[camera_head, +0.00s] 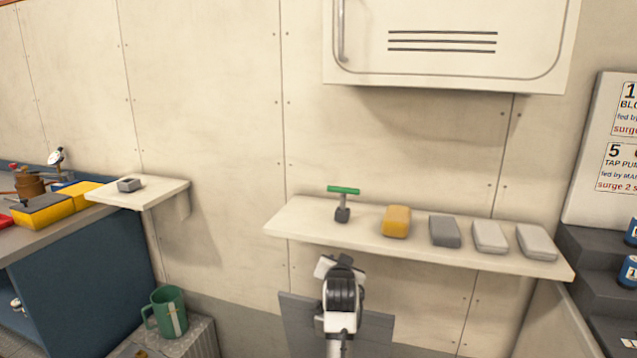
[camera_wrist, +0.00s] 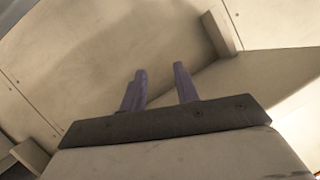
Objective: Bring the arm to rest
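My gripper (camera_wrist: 160,70) shows in the wrist view with its two purple fingers apart and nothing between them. Beyond the fingers are the cream wall (camera_wrist: 95,70) and what looks like the underside of a shelf (camera_wrist: 265,75). In the head view, my arm (camera_head: 341,295) stands at the lower middle, in front of the long cream shelf (camera_head: 300,225) and below its front edge. The gripper's fingers cannot be made out there.
The long shelf holds a green-handled tool (camera_head: 343,202), a yellow block (camera_head: 397,221), a dark grey block (camera_head: 445,231) and two pale blocks (camera_head: 489,236). A small shelf (camera_head: 155,192), green mug (camera_head: 168,312) and wall cabinet (camera_head: 450,45) are nearby. Dark steps (camera_head: 590,270) stand right.

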